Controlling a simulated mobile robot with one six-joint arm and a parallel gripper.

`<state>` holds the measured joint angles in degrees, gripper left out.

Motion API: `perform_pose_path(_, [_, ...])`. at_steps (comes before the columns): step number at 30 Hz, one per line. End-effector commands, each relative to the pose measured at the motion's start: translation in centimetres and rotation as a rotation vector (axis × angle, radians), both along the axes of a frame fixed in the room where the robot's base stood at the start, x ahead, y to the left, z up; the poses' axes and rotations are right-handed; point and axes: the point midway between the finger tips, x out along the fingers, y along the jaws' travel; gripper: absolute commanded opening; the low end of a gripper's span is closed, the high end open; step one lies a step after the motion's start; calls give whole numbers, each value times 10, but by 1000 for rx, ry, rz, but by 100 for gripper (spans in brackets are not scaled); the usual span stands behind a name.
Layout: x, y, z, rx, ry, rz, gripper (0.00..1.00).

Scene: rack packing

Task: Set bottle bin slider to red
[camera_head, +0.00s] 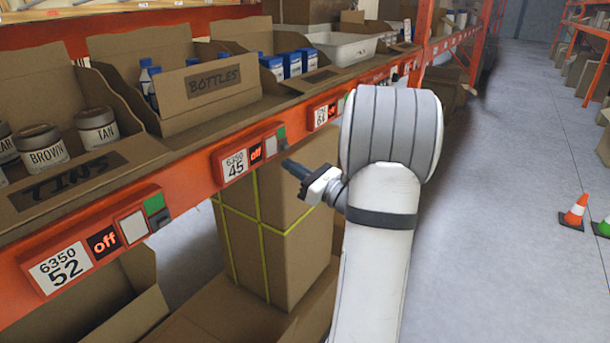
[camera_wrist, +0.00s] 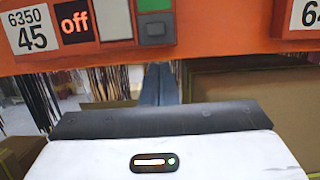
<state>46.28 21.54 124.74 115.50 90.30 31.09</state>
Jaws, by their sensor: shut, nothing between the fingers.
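The bottle bin (camera_head: 247,98) is a cardboard box marked BOTTLES on the shelf, with blue-capped bottles (camera_head: 148,78) inside. The panel (camera_head: 236,167) on the orange beam below it reads 6350 45 and "off". At its right end is the slider (camera_head: 282,137), also in the wrist view (camera_wrist: 155,18). Its upper part shows green, and a grey knob (camera_wrist: 156,29) covers the lower part. No red shows on it. My gripper (camera_head: 287,165) is shut and empty. In the wrist view its fingers (camera_wrist: 158,82) are just below the slider; contact cannot be told.
A similar panel (camera_head: 62,269) marked 6350 52 sits at the left, under the TINS bin (camera_head: 75,185). Another panel (camera_head: 318,115) is farther right. A tall strapped carton (camera_head: 285,235) stands below the beam. The aisle floor at right is clear near me.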

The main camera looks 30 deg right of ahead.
Motion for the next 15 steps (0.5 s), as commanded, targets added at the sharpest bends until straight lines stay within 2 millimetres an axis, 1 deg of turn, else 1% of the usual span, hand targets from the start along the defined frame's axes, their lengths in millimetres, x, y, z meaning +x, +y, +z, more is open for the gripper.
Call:
perform_pose_path(1, [0,0,10,-2,-1,0,0])
perform_pose_path(4, [-1,0,18,-2,0,-1,0])
perform_pose_path(8, [-1,0,21,0,1,-1,0])
perform_pose_path(15, [-1,0,21,0,1,-1,0])
